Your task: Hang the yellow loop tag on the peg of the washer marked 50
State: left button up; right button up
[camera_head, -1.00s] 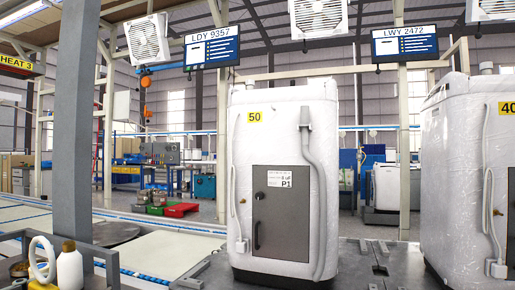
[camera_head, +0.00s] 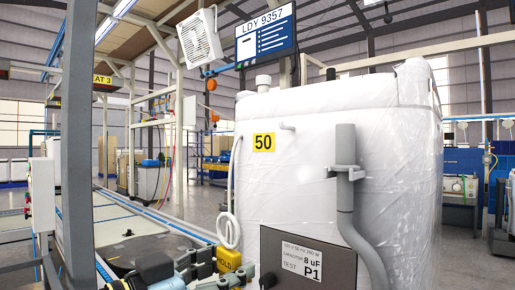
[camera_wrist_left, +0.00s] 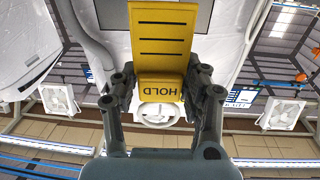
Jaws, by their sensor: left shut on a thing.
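The washer marked 50 (camera_head: 330,150) stands close in front of me, wrapped in clear film. Its yellow 50 label (camera_head: 263,142) is on the upper left of the front. A short white peg (camera_head: 287,127) sticks out just right of the label. My left gripper (camera_head: 218,273) is low in the head view, at the washer's lower left. It is shut on the yellow loop tag (camera_head: 229,258), marked HOLD, which also shows between the fingers in the left wrist view (camera_wrist_left: 163,40). The tag's white ring (camera_wrist_left: 158,114) is apart from the peg, below and left of it. My right gripper is out of view.
A grey pipe (camera_head: 346,170) runs down the washer's front, right of the peg. A white cord (camera_head: 232,180) hangs along its left edge. A dark panel with a P1 label (camera_head: 303,262) is low on the front. A display (camera_head: 266,38) hangs above.

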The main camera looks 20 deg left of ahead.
pick_arm(q)
jog(key=y+p, duration=0.1)
jog(key=p, duration=1.3)
send_near(294, 164)
jog(key=s+r, duration=0.1)
jog(key=s, duration=0.1)
jog(key=shift+n, duration=0.5)
jog(key=shift+a+x, duration=0.15)
jog(key=shift+x, duration=1.8)
jog(key=shift+a+x, duration=0.15)
jog(key=shift+x, duration=1.8)
jog(key=shift+w+d+f+b, duration=0.25)
jog(key=shift+w+f+b, duration=0.4)
jog(key=shift+b, duration=0.4)
jog(key=shift+w+r, duration=0.1)
jog(key=shift+w, duration=0.05)
jog(key=o, duration=1)
